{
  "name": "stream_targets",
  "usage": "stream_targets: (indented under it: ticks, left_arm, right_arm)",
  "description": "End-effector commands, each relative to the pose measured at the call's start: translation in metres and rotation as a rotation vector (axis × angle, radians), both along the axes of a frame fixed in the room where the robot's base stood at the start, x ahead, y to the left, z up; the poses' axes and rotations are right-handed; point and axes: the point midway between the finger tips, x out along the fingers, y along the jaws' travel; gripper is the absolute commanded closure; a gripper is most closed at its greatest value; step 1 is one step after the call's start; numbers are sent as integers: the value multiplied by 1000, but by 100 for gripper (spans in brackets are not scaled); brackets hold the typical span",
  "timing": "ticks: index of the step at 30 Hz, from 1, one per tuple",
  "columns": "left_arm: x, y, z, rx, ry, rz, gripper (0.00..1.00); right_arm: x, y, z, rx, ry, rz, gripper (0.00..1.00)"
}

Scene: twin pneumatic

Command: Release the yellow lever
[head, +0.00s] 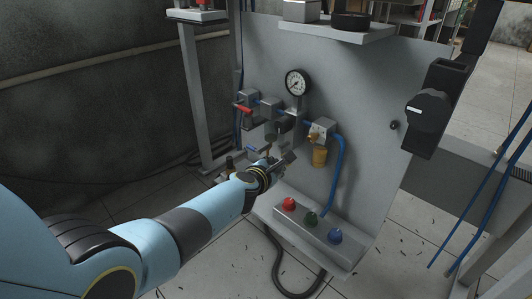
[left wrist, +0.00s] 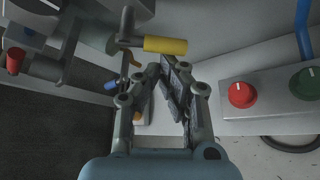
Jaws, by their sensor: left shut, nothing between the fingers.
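The yellow lever (left wrist: 165,45) shows in the left wrist view as a short yellow grip pointing right from a dark pivot. My left gripper (left wrist: 167,72) is just below it in that picture, with fingers together and empty; I cannot tell whether they touch it. In the head view my left gripper (head: 287,158) is in front of the lower middle of the panel. A yellow cylinder (head: 319,157) hangs to its right below a brass fitting; I cannot tell whether this is the same part. My right gripper is not in view.
The grey panel (head: 375,110) carries a gauge (head: 298,82), a red lever (head: 243,108) and a blue lever (head: 258,149). Below is a button box (head: 312,228) with red, green and blue knobs. A blue hose (head: 338,175) runs down right of the brass fitting. A shelf juts out above.

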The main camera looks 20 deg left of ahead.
Motion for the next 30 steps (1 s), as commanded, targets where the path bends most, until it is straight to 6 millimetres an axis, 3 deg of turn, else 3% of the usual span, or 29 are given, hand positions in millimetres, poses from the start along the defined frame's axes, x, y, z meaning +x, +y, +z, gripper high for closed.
stream_targets:
  ticks: [13, 20, 30]
  left_arm:
    - [-1, -7, 4, -155, 54, -1, 100]
    - [-1, -6, 3, -151, 54, -1, 100]
    - [-1, -6, 18, -150, 51, -1, 100]
  right_arm:
    - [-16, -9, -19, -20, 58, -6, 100]
    - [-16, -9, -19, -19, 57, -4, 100]
    - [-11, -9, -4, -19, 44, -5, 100]
